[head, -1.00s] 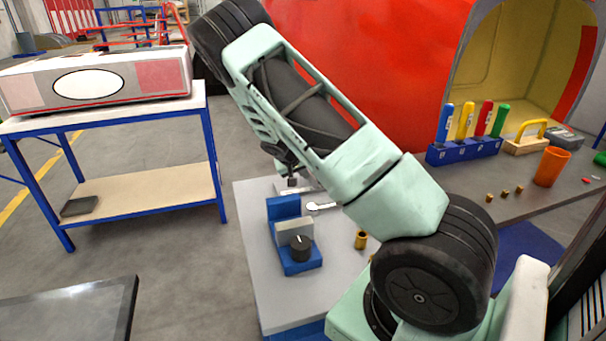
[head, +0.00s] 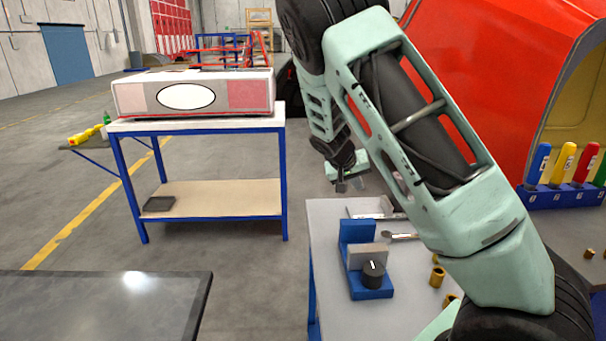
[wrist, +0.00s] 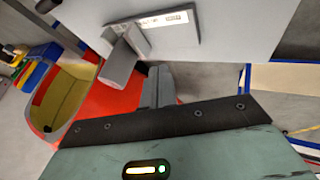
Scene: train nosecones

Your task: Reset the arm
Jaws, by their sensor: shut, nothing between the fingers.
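My arm crosses the right half of the head view, bent at a high elbow. My gripper (head: 350,184) hangs at its end, above the back edge of the grey-topped table (head: 330,222). In the wrist view my gripper (wrist: 145,72) is shut and empty. Its fingers point towards the grey surface carrying a white label plate (wrist: 166,19); I cannot tell how far apart they are.
A blue fixture (head: 358,238) with a black knob (head: 373,274) and several brass pieces (head: 437,277) stand on the table. Numbered coloured handles sit in a blue rack (head: 560,196) by the red nosecone (head: 480,90). A workbench (head: 200,124) carries a box. Open floor lies between.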

